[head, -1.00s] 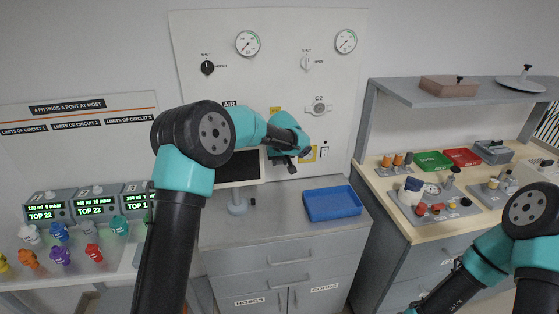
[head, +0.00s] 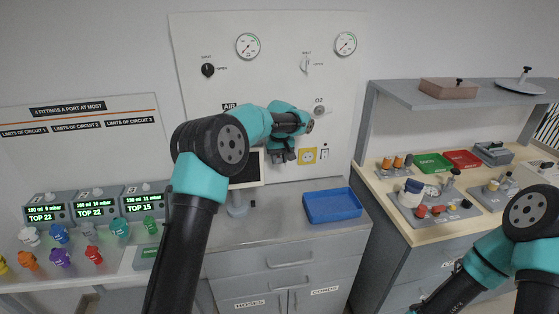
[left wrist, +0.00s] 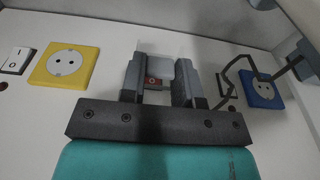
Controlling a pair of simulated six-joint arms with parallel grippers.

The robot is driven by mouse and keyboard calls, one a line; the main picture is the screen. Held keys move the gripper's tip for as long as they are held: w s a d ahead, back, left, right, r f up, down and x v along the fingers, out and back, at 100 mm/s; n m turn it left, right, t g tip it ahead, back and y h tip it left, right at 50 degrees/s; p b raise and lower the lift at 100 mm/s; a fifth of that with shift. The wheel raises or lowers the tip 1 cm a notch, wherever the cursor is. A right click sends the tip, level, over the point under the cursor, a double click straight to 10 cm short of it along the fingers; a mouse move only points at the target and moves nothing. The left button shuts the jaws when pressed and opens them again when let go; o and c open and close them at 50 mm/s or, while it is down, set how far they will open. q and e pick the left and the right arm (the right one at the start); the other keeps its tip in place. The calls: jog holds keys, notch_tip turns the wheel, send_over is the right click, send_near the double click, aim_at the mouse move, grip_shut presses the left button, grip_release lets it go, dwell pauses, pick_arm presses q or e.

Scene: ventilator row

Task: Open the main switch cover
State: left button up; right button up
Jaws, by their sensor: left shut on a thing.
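My left gripper (head: 283,157) is at the wall panel in the head view, left of a yellow socket. In the left wrist view the gripper (left wrist: 158,80) is shut on the main switch cover (left wrist: 160,68), a pale piece between its two grey fingers. A small red part (left wrist: 152,83) shows behind the cover; most of the switch is hidden. I cannot tell how far the cover is tilted. My right arm shows at the lower right of the head view, but its gripper is out of the picture.
A yellow socket (head: 307,156) and a white rocker switch (head: 324,153) sit beside the gripper. A blue socket (left wrist: 262,90) with dark cables close by shows in the left wrist view. A monitor (head: 245,172) and blue tray (head: 332,204) stand on the cabinet below.

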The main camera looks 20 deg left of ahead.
pick_arm(q)
jog(key=shift+w+a+r+g+h, duration=0.1)
jog(key=shift+w+r+g+h, duration=0.15)
jog(key=shift+g, duration=0.25)
jog(key=shift+w+a+r+g+h, duration=0.1)
jog(key=shift+r+g+h, duration=0.15)
jog(key=shift+g, duration=0.25)
jog(key=o, duration=0.9)
jog(key=shift+r, duration=0.1)
